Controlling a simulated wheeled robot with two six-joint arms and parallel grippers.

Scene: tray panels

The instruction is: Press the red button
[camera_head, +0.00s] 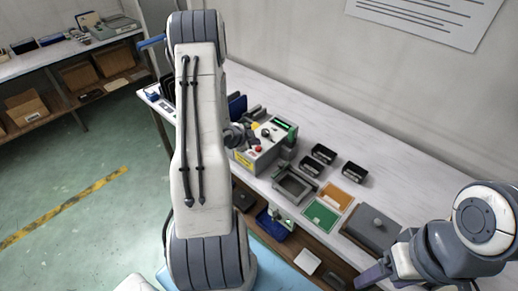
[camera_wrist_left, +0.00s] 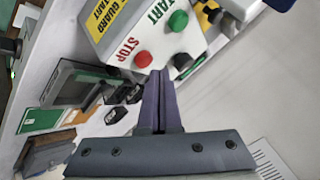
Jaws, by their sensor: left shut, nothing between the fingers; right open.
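The control box (camera_head: 256,158) stands on the bench in the head view, its top carrying the red button (camera_head: 258,149). In the left wrist view the red button (camera_wrist_left: 143,60) sits beside the word STOP, with a green button (camera_wrist_left: 178,20) beside START and a black knob (camera_wrist_left: 183,61) nearby. My left gripper (camera_wrist_left: 160,74) is shut and empty, its tips just beside and below the red button in that view; I cannot tell whether they touch. In the head view my left arm hides part of the box's surroundings. My right gripper (camera_head: 372,276) is low at the right, open, partly hidden, away from the box.
To the right of the box are a grey frame (camera_head: 293,187), black bins (camera_head: 354,172), a green panel (camera_head: 320,213), an orange panel (camera_head: 336,195) and a grey lidded block (camera_head: 371,229). The bench's far strip by the wall is clear.

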